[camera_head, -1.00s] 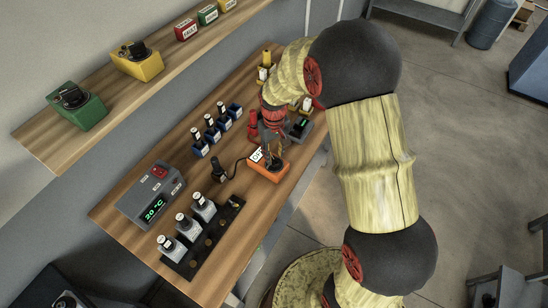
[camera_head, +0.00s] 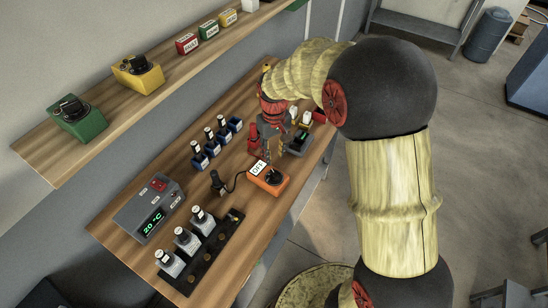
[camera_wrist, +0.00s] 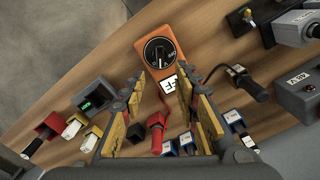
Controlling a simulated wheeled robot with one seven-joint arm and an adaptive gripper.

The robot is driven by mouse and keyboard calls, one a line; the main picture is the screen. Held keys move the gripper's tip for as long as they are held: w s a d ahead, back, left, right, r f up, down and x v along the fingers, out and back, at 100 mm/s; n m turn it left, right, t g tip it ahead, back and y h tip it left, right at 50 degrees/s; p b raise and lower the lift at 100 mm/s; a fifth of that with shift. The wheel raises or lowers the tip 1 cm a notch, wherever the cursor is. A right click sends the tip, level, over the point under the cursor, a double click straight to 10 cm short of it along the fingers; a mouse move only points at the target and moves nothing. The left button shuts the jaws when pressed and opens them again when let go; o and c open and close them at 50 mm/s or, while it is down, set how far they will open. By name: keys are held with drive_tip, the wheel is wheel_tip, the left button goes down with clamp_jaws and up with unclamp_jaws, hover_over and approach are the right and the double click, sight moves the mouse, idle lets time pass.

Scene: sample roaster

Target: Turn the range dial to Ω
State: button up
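The orange meter (camera_head: 267,185) stands near the front edge of the wooden table, with a round black dial (camera_head: 275,176) on top. In the wrist view, the orange meter (camera_wrist: 142,48) is ahead of my fingers, and its black dial (camera_wrist: 159,51) has a pale pointer mark. The small lettering around the dial is too small to read surely. A white display card (camera_head: 258,168) on the meter reads OFF; in the wrist view it is partly covered by a finger. My gripper (camera_head: 272,148) is open and empty, above and behind the dial, apart from it; its fingers (camera_wrist: 160,92) are spread.
A corded black probe (camera_head: 217,183) lies left of the meter. A grey temperature box (camera_head: 148,208) reads 20 °C. A black rack (camera_head: 212,248) holds bottles at the front. Blue holders (camera_head: 199,161) and a dark scale (camera_head: 298,142) stand nearby. A shelf (camera_head: 45,160) overhangs the left.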

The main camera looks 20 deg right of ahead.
sight(274, 173)
wheel_tip(274, 173, down, 4)
drive_tip(key=shift+r+b, duration=0.25)
drive_tip(key=shift+b, duration=0.4)
drive_tip(key=shift+f+b, duration=0.45)
drive_tip(key=shift+f, duration=3.35)
drive_tip(key=shift+c, duration=0.3)
drive_tip(key=c, duration=0.7)
clamp_jaws()
